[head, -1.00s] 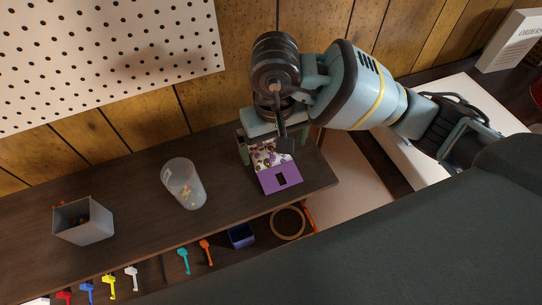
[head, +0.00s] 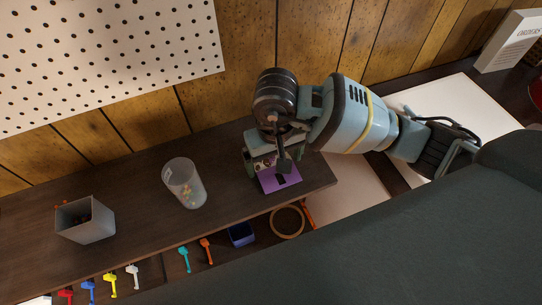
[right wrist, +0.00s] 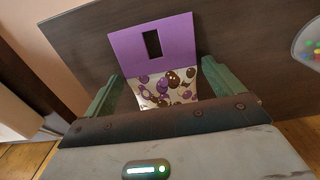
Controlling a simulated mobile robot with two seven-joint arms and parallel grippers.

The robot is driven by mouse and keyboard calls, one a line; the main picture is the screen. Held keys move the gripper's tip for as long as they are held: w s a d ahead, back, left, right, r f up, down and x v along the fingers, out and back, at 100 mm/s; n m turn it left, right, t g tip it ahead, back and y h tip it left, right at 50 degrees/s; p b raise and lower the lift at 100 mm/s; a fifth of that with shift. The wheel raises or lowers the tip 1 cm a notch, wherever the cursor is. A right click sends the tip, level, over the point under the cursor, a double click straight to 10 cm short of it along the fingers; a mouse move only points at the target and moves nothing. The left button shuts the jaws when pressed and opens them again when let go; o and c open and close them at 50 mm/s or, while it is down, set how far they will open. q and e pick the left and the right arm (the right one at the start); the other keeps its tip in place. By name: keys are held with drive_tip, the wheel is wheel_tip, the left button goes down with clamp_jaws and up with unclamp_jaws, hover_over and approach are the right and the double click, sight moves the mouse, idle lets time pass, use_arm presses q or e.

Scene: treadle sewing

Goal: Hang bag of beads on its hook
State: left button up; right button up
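The bag of beads (head: 279,180) lies on the dark shelf top near its right end, its purple slotted header toward the front edge. In the right wrist view the bag (right wrist: 165,88) shows a white part printed with purple and brown beads. My right gripper (head: 273,162) is over the printed part, which it mostly hides in the head view. Its green fingers (right wrist: 163,75) are apart, one on each side of the bag; I cannot tell if either touches it. My left gripper is not in view. I cannot tell which hook is the bag's own.
A clear cup (head: 184,184) with beads and a grey bin (head: 85,220) stand on the shelf top (head: 130,195). Several coloured hooks, a blue box (head: 241,235) and a round hoop (head: 287,222) are below its front edge. A white pegboard (head: 100,55) is on the wall at upper left.

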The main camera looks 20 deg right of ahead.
sight(274, 167)
drive_tip(key=c, duration=0.7)
drive_tip(key=shift+r, duration=0.2)
drive_tip(key=shift+r, duration=0.25)
drive_tip(key=r, duration=0.2)
drive_tip(key=shift+s+a+r, duration=0.1)
drive_tip(key=shift+s+r, duration=0.15)
drive_tip(key=shift+r, duration=0.1)
drive_tip(key=s+a, duration=0.1)
drive_tip(key=s, duration=0.4)
drive_tip(key=s+a+r+b, duration=0.1)
drive_tip(key=s+a, duration=0.1)
drive_tip(key=s, duration=0.3)
drive_tip(key=s+a, duration=0.1)
drive_tip(key=s, duration=0.3)
drive_tip(key=shift+s+a+r, duration=0.2)
drive_tip(key=shift+s, duration=0.2)
